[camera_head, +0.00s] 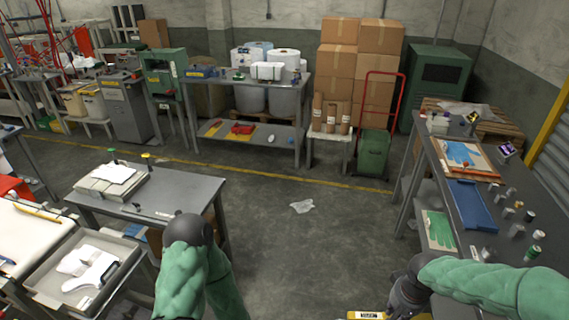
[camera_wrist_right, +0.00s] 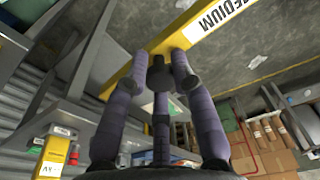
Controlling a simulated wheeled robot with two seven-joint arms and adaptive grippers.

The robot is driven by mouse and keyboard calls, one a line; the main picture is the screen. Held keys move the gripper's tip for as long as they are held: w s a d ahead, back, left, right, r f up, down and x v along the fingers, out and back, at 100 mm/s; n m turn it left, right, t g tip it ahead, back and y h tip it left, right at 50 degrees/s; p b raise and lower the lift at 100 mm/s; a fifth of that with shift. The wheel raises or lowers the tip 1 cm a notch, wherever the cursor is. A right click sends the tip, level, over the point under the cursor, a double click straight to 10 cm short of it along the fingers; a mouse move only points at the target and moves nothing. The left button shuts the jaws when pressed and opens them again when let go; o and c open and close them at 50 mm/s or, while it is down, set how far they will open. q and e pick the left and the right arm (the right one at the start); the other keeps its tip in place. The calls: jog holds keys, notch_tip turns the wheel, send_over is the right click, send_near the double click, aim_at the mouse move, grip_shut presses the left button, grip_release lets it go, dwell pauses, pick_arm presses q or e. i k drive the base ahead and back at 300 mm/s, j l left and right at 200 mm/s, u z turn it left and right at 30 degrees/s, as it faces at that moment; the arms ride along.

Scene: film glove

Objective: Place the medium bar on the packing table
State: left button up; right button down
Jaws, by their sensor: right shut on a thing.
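The medium bar is yellow with a white label reading MEDIUM. In the right wrist view the bar (camera_wrist_right: 150,58) lies across between my right gripper's fingers (camera_wrist_right: 160,72), which are closed around it. In the head view the bar (camera_head: 352,315) shows only in part at the bottom edge, beside my dark right gripper (camera_head: 390,308). The bar is held in the air over the floor, left of the right-hand table (camera_head: 466,205). No label marks any table as the packing table. My left arm shows at the lower left, but its gripper is out of view.
The right-hand table carries a blue tray (camera_head: 472,207), a framed blue glove (camera_head: 458,154) and several small cans. A grey table (camera_head: 190,192) stands left, and a workbench (camera_head: 298,92) stands at the back. The floor between is clear except for a crumpled film (camera_head: 302,206).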

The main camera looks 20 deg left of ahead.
aim_at(183, 192)
jog(key=i+j+u, duration=0.15)
jog(key=i+u, duration=0.35)
jog(key=i+l+u, duration=0.1)
jog(key=i+u, duration=0.4)
jog(key=i+l+u, duration=0.3)
jog(key=i+u, duration=0.6)
jog(key=i+l+u, duration=0.1)
jog(key=i+u, duration=0.35)
jog(key=i+l+u, duration=0.25)
jog(key=u, duration=0.15)
